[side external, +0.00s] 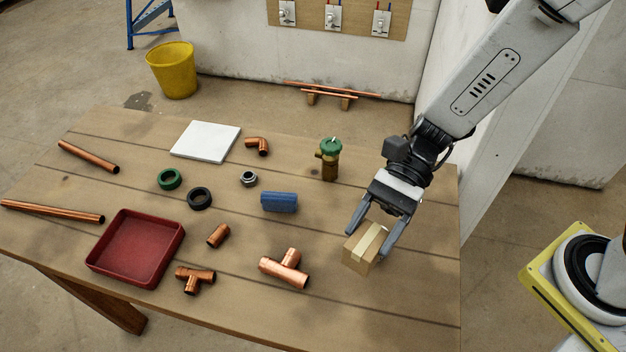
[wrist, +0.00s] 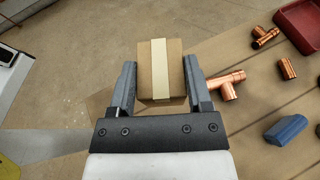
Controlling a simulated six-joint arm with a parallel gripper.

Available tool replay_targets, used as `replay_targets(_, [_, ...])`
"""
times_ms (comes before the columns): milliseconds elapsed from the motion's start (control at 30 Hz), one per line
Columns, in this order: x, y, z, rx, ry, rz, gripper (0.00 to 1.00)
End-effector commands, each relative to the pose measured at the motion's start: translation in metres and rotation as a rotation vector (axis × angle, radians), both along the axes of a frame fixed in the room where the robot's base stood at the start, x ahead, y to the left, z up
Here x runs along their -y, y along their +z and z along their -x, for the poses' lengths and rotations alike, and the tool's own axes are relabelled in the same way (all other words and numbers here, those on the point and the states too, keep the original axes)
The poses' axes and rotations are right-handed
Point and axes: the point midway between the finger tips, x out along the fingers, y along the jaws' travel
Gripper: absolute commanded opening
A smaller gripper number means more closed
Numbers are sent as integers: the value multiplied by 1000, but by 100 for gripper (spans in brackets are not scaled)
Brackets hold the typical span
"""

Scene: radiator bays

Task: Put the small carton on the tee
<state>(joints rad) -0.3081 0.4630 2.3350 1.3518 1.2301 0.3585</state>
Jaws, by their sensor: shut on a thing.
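The small carton (side external: 360,252) is a brown box with a pale tape strip, at the right front of the table. My gripper (side external: 369,243) is shut on it, one finger on each side. In the wrist view the carton (wrist: 160,75) sits between the two fingers, tape side showing. I cannot tell whether its underside touches the table. A larger copper tee (side external: 285,270) lies left of the carton, apart from it. It also shows in the wrist view (wrist: 228,86). A smaller copper tee (side external: 196,278) lies further left, beside the red tray.
The red tray (side external: 178,262) is empty at the front left. A blue block (side external: 279,202), a copper coupling (side external: 218,236), a green-topped brass valve (side external: 329,160), rings, a nut, an elbow and a white tile (side external: 206,141) stand around. Bare wood lies between the carton and larger tee.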

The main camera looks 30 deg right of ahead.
Motion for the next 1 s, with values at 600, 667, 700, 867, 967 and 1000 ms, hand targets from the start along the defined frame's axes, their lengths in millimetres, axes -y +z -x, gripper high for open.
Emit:
replay_targets(600, [-21,-17,-29,-2,1,1,2])
replay_targets(667, [-27,-21,-36,-1,3,0,2])
replay_targets(700, [-30,-23,-40,0,3,0,2])
replay_targets(867, [-43,-33,-58,-1,2,0,2])
replay_targets(967, [-51,-39,-69,0,2,0,2])
replay_targets(1000, [-54,-42,-74,-1,2,0,2])
